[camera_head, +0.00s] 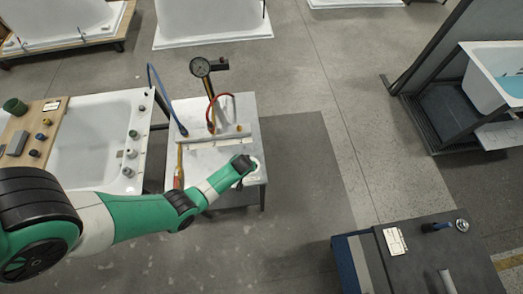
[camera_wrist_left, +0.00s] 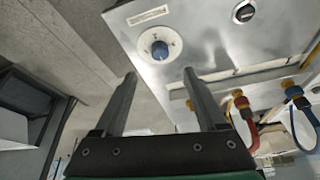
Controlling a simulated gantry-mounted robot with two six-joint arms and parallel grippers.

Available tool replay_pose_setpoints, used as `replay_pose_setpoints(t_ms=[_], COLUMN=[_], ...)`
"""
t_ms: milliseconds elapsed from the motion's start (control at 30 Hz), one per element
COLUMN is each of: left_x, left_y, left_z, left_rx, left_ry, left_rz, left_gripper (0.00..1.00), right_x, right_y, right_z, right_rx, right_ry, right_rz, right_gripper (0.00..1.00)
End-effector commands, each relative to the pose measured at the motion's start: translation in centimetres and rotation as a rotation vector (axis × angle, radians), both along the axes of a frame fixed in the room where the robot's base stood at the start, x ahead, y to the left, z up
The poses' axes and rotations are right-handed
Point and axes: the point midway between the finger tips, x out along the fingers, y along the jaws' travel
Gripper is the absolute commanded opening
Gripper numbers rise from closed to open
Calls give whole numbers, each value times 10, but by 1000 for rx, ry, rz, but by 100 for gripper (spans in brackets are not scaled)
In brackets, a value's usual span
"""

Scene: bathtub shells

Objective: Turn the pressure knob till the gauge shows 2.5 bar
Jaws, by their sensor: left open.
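The pressure knob (camera_wrist_left: 160,49) is blue and sits in a round white dial plate (camera_wrist_left: 147,43) on the metal panel, in the left wrist view. My left gripper (camera_wrist_left: 159,75) is open, and its two fingers point toward the knob, one on either side in the picture. Nothing is between them, and I cannot tell the distance to the panel. In the head view my left gripper (camera_head: 246,166) is over the bench's front right corner and hides the knob. The round gauge (camera_head: 200,67) stands on a post behind the bench top; its needle is too small to read.
The bench (camera_head: 240,104) carries blue and red hoses and brass fittings (camera_wrist_left: 290,84). A black switch (camera_wrist_left: 244,12) is on the same panel. A white tub (camera_head: 92,140) stands left of the bench. A dark cabinet (camera_head: 430,262) is at lower right, with open floor between.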

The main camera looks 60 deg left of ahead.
Motion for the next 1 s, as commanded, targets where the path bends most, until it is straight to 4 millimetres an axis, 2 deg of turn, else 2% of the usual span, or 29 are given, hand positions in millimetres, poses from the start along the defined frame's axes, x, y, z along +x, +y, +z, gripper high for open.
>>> replay_pose_setpoints(t_ms=[133, 267, 600, 700, 1000], left_x=[1, 5, 21, 24, 27], left_y=[3, 7, 30, 35, 40], left_z=[-2, -17, -87, -99, -105], left_rx=[1, 1, 1, 1, 2], left_ry=[-4, -5, -6, -6, -7], left_rz=[5, 6, 5, 5, 3], left_gripper=[74, 74, 74, 74, 74], right_x=[0, 0, 0, 0, 0], right_y=[0, 0, 0, 0, 0], right_z=[-3, -18, -75, -87, -93], right_rx=[0, -1, 0, 0, 0], right_ry=[0, 0, 0, 1, 0], right_rz=[0, -1, -1, -1, -1], right_gripper=[50, 50, 50, 50, 50])
